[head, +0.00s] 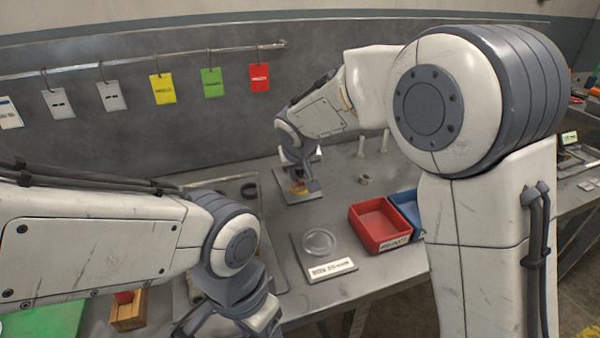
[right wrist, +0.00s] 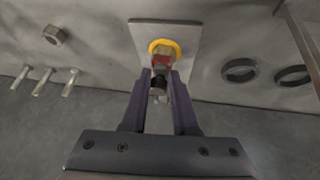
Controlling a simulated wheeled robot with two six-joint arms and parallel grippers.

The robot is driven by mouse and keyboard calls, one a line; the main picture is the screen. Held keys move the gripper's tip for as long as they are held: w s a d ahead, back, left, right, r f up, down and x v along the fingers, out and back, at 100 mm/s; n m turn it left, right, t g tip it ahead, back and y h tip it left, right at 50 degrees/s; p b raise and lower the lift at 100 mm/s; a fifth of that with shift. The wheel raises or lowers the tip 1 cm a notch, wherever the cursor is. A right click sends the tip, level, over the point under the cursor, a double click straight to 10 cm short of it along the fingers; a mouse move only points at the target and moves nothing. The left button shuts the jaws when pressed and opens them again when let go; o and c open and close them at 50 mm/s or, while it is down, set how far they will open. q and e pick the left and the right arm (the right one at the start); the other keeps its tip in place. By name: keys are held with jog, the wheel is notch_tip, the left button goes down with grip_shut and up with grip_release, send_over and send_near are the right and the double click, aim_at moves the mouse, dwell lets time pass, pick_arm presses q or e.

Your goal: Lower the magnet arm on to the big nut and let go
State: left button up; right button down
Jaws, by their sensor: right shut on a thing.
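A grey plate (head: 283,184) lies on the bench under my right gripper (head: 302,183). In the right wrist view the plate (right wrist: 186,40) bears a yellow round part (right wrist: 165,44) with a red part (right wrist: 163,60) at its near side. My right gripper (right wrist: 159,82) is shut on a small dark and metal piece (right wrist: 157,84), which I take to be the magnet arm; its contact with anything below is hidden. A large hex nut (right wrist: 54,35) lies on the bench apart from the plate; it also shows in the head view (head: 364,179). My left gripper (head: 235,318) is partly cut off at the bottom.
Two dark rings (right wrist: 240,70) lie to one side and several pegs (right wrist: 45,82) to the other. A red bin (head: 378,225) and a blue bin (head: 408,208) stand at the right. A clear round dish (head: 319,242) sits on a labelled board. Coloured tags (head: 211,82) hang behind.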

jog(key=shift+s+d+f, duration=0.1)
jog(key=shift+s+f, duration=0.2)
jog(key=shift+f, duration=0.25)
jog(key=c, duration=0.7)
grip_release()
jog(key=shift+w, duration=0.15)
jog(key=shift+r, duration=0.35)
jog(key=p+v, duration=0.1)
jog(key=v, duration=0.9)
